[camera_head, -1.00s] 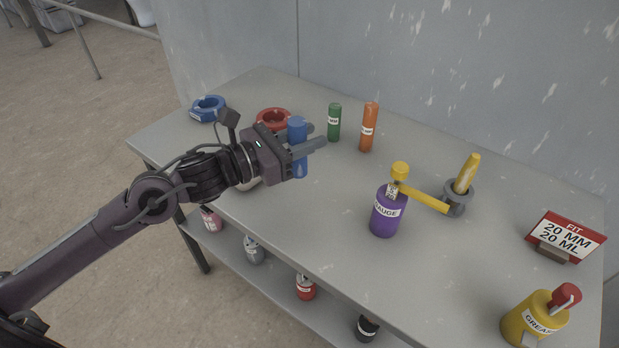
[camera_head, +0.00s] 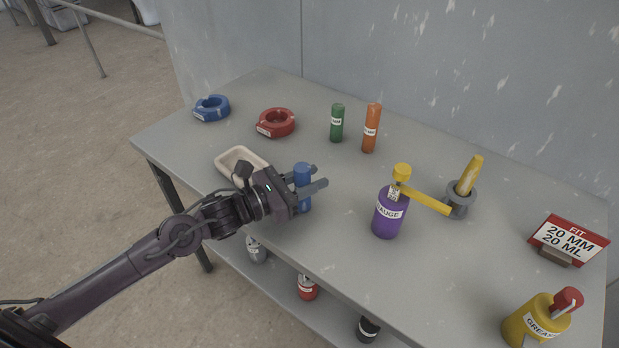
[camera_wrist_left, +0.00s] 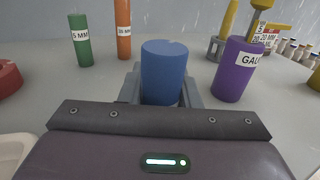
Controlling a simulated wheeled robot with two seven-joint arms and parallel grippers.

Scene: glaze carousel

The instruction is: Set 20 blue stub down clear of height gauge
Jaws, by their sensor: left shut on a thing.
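The blue stub (camera_head: 303,175) is a short upright cylinder held in my left gripper (camera_head: 314,179), which is shut on it. In the left wrist view the blue stub (camera_wrist_left: 164,72) stands between the two fingers. Whether its foot touches the table is hard to tell. The height gauge (camera_head: 388,212) is a purple cylinder with a yellow top and arm, to the right of the stub with a gap of bare table between. It also shows in the left wrist view (camera_wrist_left: 234,72), right of the stub. My right gripper is not in view.
Green (camera_head: 337,124) and orange (camera_head: 371,130) cylinders stand behind. Red (camera_head: 277,123) and blue (camera_head: 211,108) rings and a cream tray (camera_head: 226,161) are at left. A grey holder with a yellow rod (camera_head: 467,178), a sign (camera_head: 567,240) and a grease pot (camera_head: 534,320) are at right.

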